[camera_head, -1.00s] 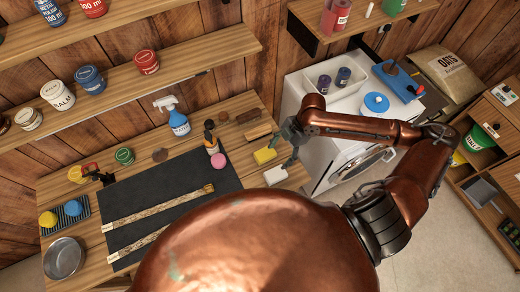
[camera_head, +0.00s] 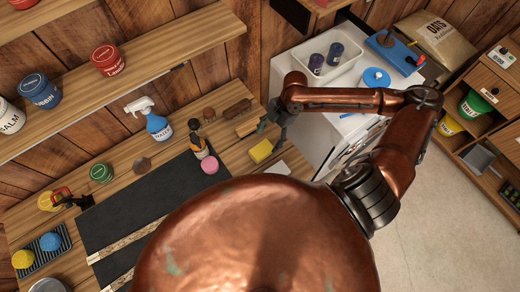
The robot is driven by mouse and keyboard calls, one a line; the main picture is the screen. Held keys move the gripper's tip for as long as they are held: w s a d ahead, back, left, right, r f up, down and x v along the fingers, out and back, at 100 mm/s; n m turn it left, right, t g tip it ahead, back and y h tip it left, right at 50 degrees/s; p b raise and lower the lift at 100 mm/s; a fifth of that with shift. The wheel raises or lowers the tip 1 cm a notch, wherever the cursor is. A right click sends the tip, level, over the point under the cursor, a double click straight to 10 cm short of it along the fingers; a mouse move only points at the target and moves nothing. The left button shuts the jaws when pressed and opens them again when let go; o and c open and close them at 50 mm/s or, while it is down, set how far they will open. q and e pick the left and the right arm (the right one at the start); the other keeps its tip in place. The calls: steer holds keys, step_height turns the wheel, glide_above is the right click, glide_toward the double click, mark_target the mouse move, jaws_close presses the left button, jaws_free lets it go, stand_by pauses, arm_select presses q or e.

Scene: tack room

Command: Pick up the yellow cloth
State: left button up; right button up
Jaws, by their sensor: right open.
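The yellow cloth (camera_head: 260,151), a small folded block, lies on the wooden bench near its right end. My right gripper (camera_head: 271,135) is open and empty, just behind and to the right of the cloth in the picture. One finger shows near the cloth's upper right corner; I cannot tell whether it touches. The cloth's top shows clearly. My left gripper is not in view.
A white block or cloth (camera_head: 278,168) lies in front of the yellow cloth, partly hidden. A pink round item (camera_head: 210,166) and a dark bottle (camera_head: 198,146) stand to the left. Brushes (camera_head: 237,109) lie behind. A white cabinet (camera_head: 305,146) adjoins on the right.

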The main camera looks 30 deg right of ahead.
mark_target(263, 149)
steer(key=x, duration=0.6)
steer(key=shift+s+a+f, duration=0.1)
steer(key=shift+a+f, duration=0.05)
steer(key=shift+f, duration=0.25)
steer(key=shift+f+p, duration=0.25)
steer(key=shift+p, duration=0.05)
steer(key=shift+c, duration=0.2)
steer(key=shift+s, duration=0.1)
steer(key=c, duration=1.1)
